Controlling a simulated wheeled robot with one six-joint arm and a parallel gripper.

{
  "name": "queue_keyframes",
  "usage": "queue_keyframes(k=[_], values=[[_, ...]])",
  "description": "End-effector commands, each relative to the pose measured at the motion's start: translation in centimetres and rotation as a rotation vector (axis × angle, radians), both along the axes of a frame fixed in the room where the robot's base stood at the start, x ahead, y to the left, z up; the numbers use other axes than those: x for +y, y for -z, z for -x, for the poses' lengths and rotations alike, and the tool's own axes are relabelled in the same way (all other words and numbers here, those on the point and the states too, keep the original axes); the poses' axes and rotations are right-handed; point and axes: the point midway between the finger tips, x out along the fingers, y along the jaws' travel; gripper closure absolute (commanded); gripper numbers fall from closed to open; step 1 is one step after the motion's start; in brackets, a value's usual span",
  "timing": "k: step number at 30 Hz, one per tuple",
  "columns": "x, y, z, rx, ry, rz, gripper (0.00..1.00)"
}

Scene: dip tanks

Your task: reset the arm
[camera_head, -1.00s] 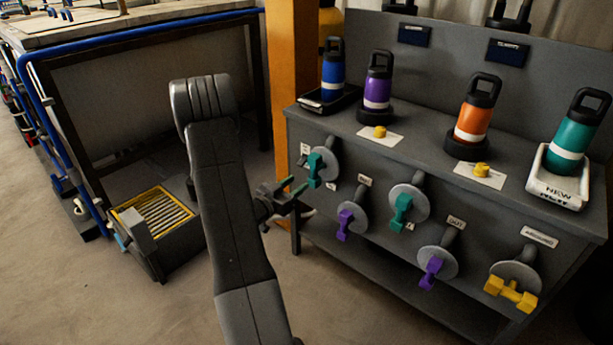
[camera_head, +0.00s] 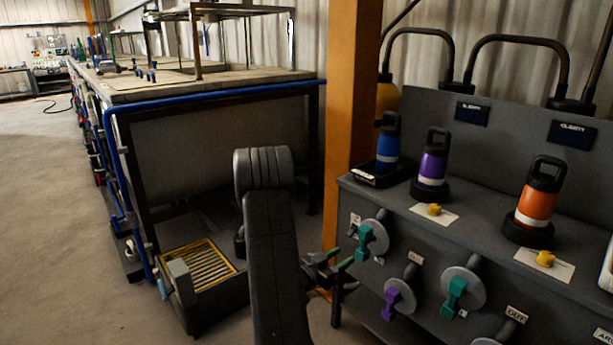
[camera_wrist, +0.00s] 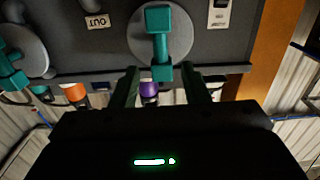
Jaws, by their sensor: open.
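My gripper (camera_head: 338,268) is open and empty. In the head view it is beside the front of the dark cabinet, close to a teal valve handle (camera_head: 366,243) on a grey disc. My arm rises in front of it and hides part of the area. In the wrist view my gripper (camera_wrist: 161,82) shows its two fingers apart, with the teal handle (camera_wrist: 160,42) between and beyond them. I cannot tell whether they touch it.
The cabinet (camera_head: 400,205) carries a blue bottle (camera_head: 388,146), a purple bottle (camera_head: 432,165) and an orange bottle (camera_head: 537,205). A yellow-edged grated box (camera_head: 203,275) stands on the floor at left. An orange post (camera_head: 352,110) rises behind.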

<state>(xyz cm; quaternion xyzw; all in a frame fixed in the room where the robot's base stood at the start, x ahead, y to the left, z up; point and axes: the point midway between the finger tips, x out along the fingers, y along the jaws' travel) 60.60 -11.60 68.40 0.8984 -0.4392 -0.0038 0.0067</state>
Motion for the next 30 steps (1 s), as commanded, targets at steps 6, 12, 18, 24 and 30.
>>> queue_keyframes(k=[6, 12, 18, 24, 30], values=[[-3.6, 0.1, -2.7, -0.002, 0.003, 0.000, 0.58], [-6.4, 0.1, -4.9, -0.001, 0.002, 0.000, 0.58], [-8.0, 0.0, -6.2, -0.001, 0.000, 0.000, 0.58], [-8.4, 0.0, -6.6, -0.002, -0.001, 0.000, 0.58], [-8.4, -0.1, -6.5, -0.003, -0.001, -0.001, 0.58]])
